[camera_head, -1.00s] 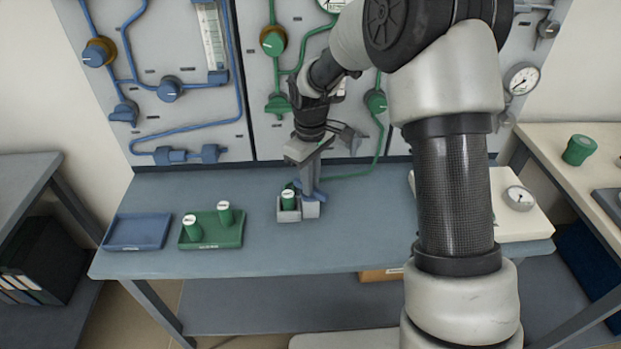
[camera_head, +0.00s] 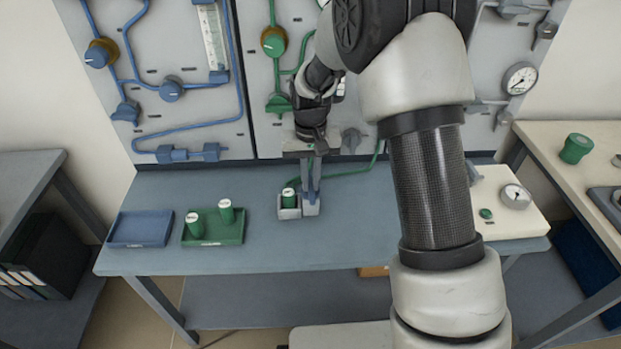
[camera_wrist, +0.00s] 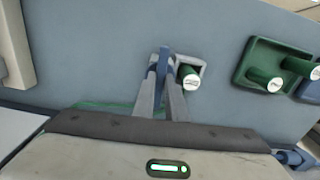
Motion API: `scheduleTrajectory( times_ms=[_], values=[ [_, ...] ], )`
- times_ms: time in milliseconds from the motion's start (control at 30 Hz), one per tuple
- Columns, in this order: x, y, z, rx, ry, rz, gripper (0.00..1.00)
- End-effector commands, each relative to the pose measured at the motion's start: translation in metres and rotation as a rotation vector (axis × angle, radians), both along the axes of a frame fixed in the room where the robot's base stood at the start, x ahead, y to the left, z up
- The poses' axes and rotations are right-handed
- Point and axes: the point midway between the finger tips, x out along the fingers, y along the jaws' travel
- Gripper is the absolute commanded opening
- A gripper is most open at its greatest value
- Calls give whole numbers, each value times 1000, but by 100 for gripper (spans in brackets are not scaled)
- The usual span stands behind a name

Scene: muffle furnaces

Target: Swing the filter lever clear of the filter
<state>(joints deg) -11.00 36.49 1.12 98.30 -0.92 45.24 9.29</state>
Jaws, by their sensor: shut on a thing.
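A green filter (camera_head: 289,196) with a white top stands upright in a small grey holder (camera_head: 290,213) on the bench. The filter also shows in the wrist view (camera_wrist: 190,78), just right of my fingers. My gripper (camera_head: 311,190) points down right beside the holder. It is shut on the blue filter lever (camera_wrist: 163,63), which shows between the two grey fingers in the wrist view. The lever stands beside the filter, not over its white top. The fingers hide much of the lever, so I cannot tell whether it touches the holder.
A green tray (camera_head: 226,240) with two green filters and an empty blue tray (camera_head: 140,229) lie to the left. Piped panels rise behind the bench. A white block with a round gauge (camera_head: 516,195) sits to the right. The bench (camera_head: 330,250) is clear in front.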

Motion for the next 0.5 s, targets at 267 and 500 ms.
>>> scheduleTrajectory(
  times_ms=[267,500],
  values=[
    [1,0,1,0,-3,-61,0],
    [1,0,0,1,-3,-71,0]
  ],
)
